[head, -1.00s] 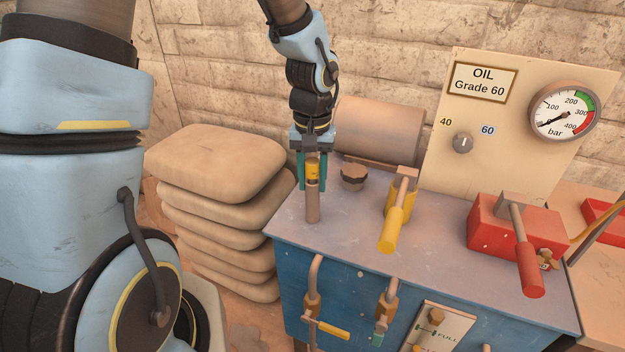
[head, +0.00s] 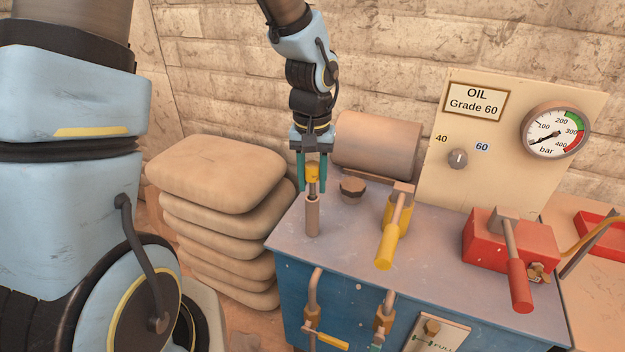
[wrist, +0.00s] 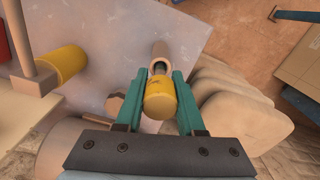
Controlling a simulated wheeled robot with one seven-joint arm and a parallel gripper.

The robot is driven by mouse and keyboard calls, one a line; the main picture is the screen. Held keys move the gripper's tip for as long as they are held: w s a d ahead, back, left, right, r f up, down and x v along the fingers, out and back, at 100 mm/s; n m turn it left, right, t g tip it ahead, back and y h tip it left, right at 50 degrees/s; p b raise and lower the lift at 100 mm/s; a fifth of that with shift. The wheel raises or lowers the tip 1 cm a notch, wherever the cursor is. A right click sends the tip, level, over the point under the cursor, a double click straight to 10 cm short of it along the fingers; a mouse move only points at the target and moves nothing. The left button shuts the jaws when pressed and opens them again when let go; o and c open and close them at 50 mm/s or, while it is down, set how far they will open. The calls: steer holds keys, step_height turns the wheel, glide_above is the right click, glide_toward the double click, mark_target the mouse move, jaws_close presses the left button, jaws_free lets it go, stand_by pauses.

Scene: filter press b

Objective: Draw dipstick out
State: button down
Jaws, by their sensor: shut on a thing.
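The dipstick has a yellow head (head: 312,172), which also shows in the wrist view (wrist: 160,99). Its thin dark rod runs down from the head into the upright brown tube (head: 312,215) on the blue cabinet's top. The head stands a little above the tube's rim, with a short length of rod bare between them. The rod's lower end is hidden in the tube. My gripper (head: 312,178) points straight down, its green fingers shut on the yellow head. In the wrist view the tube mouth (wrist: 161,55) lies just beyond the head.
A dark cap (head: 352,190) and a yellow-handled lever (head: 393,230) stand right of the tube. A red box with a red handle (head: 512,240) is further right. Stacked sacks (head: 220,175) stand close on the left. A tan cylinder (head: 378,142) lies behind.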

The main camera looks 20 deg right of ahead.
mark_target(312, 164)
steer(key=shift+r+p, duration=1.65)
steer(key=shift+r, duration=1)
steer(key=shift+r, duration=0.5)
